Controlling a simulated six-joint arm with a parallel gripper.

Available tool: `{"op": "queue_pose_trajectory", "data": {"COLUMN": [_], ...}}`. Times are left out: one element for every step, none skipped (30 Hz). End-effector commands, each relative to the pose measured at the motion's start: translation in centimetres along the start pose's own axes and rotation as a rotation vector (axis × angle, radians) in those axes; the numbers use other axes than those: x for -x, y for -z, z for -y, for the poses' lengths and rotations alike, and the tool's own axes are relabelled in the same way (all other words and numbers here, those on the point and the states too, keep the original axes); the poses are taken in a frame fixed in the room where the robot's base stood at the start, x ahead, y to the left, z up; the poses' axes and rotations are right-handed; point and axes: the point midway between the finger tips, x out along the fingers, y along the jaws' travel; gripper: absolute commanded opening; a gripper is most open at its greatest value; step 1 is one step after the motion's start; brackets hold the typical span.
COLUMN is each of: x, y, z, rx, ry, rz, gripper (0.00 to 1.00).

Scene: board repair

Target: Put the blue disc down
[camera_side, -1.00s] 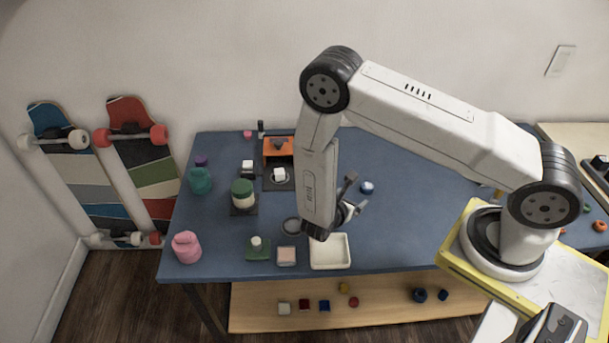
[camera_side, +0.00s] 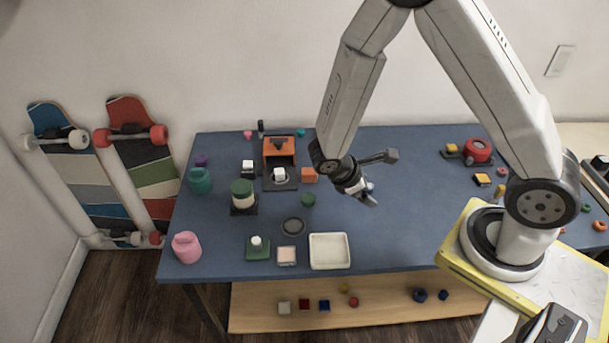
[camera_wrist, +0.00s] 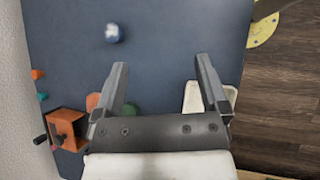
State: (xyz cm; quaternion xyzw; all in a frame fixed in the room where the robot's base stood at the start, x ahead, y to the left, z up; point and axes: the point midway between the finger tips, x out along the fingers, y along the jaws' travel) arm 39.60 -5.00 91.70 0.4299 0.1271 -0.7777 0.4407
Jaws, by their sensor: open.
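My gripper (camera_side: 380,178) is open and held above the middle of the blue table. In the wrist view the space between its fingers (camera_wrist: 161,66) is empty. Two other round blue pieces, one larger (camera_side: 420,295) and one smaller (camera_side: 443,295), lie on the wooden lower shelf.
A white tray (camera_side: 330,265) stands at the table's front edge, beside a dark round pad (camera_side: 293,227). An orange machine (camera_side: 279,146), a green disc (camera_side: 308,200) and an orange block (camera_side: 309,175) are left of my gripper. The table right of it is mostly clear.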

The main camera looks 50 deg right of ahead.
Motion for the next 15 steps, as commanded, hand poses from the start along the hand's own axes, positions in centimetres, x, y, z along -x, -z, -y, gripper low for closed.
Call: {"op": "queue_pose_trajectory", "data": {"x": [0.8, 1.3, 1.8, 2.2, 2.7, 3.2, 3.7, 4.1, 4.7, 5.2, 5.6, 6.2, 6.7, 7.1, 7.7], "y": [-0.5, -0.6, -0.8, -0.9, -1.1, -1.3, -1.4, -1.6, -1.7, -1.9, -2.0, -2.1, -2.3, -2.4, -2.6], "z": [0.2, 0.3, 0.6, 0.7, 0.8, 1.0, 1.1, 1.3, 1.4, 1.5, 1.5, 1.6, 1.6, 1.7, 1.6], "rx": [-0.055, -0.086, -0.127, -0.159, -0.19, -0.233, -0.265, -0.297, -0.34, -0.373, -0.406, -0.449, -0.482, -0.515, -0.56], "ry": [0.029, 0.047, 0.071, 0.088, 0.105, 0.127, 0.143, 0.158, 0.178, 0.193, 0.207, 0.225, 0.238, 0.251, 0.267], "rz": [-0.044, -0.07, -0.102, -0.128, -0.154, -0.188, -0.215, -0.24, -0.276, -0.303, -0.33, -0.366, -0.392, -0.419, -0.456], "gripper": [0.94, 0.94, 0.94, 0.94, 0.94, 0.94, 0.94, 0.94, 0.94, 0.94, 0.94, 0.94, 0.94, 0.94, 0.94]}}
